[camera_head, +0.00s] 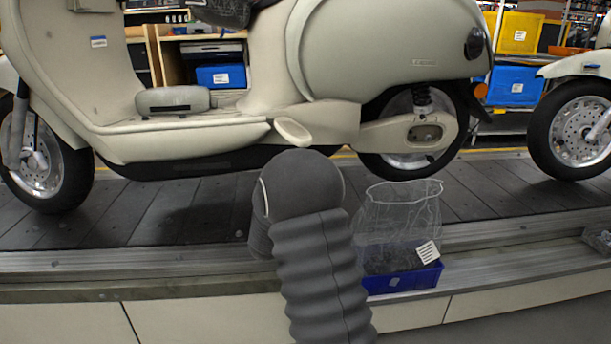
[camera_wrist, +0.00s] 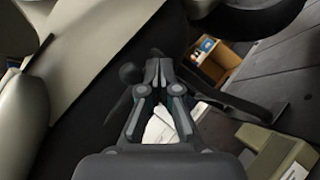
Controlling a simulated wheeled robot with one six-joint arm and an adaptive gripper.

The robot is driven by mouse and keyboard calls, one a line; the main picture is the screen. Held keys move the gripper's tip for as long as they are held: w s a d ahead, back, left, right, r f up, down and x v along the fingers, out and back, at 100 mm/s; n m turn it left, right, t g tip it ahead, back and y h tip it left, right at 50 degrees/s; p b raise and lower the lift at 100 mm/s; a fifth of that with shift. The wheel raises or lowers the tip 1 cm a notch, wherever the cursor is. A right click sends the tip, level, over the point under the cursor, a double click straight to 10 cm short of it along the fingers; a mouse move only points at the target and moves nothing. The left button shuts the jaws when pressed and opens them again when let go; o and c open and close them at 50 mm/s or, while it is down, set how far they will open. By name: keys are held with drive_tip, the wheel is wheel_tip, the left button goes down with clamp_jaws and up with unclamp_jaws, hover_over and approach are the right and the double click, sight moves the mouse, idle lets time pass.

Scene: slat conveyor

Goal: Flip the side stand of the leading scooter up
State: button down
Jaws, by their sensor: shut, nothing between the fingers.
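The leading scooter (camera_head: 190,135) is cream and stands on the slat conveyor, facing left in the head view. Its underside and body panel (camera_wrist: 100,45) fill the left of the wrist view. A dark bar with a flat foot, which looks like the side stand (camera_wrist: 240,103), slants right and down from behind my fingers, away from the body. Its upper end is hidden. My gripper (camera_wrist: 158,68) is shut and empty, with its tips close to the stand's upper part; I cannot tell if they touch. In the head view my arm hides the gripper and stand.
A second scooter (camera_head: 575,125) stands behind, at the right. A blue bin (camera_head: 405,281) with a clear bag sits on the near conveyor ledge, right of my arm. Dark slats (camera_head: 130,215) are bare in front of the scooter. Shelves with blue and yellow bins stand beyond.

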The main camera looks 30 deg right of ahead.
drive_tip(key=s+f, duration=0.2)
drive_tip(key=f, duration=0.1)
drive_tip(key=s+f, duration=0.3)
drive_tip(key=f, duration=0.1)
drive_tip(key=s+f, duration=0.2)
drive_tip(key=f, duration=0.1)
drive_tip(key=shift+s+a+f, duration=0.2)
drive_tip(key=shift+a+f, duration=0.1)
drive_tip(key=shift+f, duration=0.1)
